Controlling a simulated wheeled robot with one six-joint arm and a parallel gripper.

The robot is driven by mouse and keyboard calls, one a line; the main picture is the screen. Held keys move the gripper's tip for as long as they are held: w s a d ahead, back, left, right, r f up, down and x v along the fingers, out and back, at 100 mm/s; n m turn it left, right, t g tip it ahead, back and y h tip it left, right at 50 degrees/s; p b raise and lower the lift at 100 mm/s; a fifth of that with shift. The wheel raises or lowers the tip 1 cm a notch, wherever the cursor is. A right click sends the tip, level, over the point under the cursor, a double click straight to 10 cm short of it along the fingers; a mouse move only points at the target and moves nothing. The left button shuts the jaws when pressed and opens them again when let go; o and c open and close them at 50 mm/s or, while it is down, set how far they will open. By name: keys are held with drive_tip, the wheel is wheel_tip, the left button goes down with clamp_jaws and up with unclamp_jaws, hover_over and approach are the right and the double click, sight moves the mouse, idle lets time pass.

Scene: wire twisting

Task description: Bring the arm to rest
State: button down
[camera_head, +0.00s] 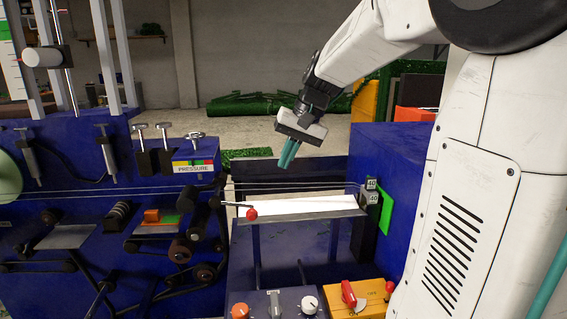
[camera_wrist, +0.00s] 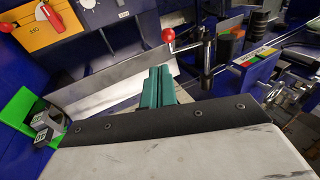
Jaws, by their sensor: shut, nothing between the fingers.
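My gripper (camera_head: 288,153) hangs from my white arm above the blue machine in the head view. Its teal fingers are shut together with nothing between them. In the wrist view the closed fingers (camera_wrist: 158,86) point toward the metal tray. The gripper is apart from the machine, above and behind the white tray (camera_head: 300,206). My arm comes in from the upper right and is bent downward at the wrist.
A red-knobbed lever (camera_head: 251,214) stands at the tray's left. Thin wires (camera_head: 290,184) run across to grey blocks marked 40 (camera_head: 372,198) beside a green plate (camera_head: 387,208). An orange control box (camera_head: 355,299) is in front.

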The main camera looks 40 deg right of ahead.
idle(0.4)
drive_tip(key=s+a+f+n+h, duration=0.1)
drive_tip(key=s+a, duration=0.3)
drive_tip(key=s, duration=0.4)
drive_tip(key=s+a+f+n+g+h, duration=0.1)
drive_tip(key=s+a+f+n, duration=0.2)
drive_tip(key=s, duration=0.5)
drive_tip(key=s+a+f+n+h, duration=0.1)
drive_tip(key=s+a+f+n, duration=0.1)
drive_tip(key=s+a, duration=0.4)
drive_tip(key=shift+s+f+g+h, duration=0.3)
drive_tip(key=shift+s+f, duration=0.4)
drive_tip(key=shift+s, duration=0.55)
drive_tip(key=c, duration=2.1)
unclamp_jaws()
drive_tip(key=shift+c, duration=0.2)
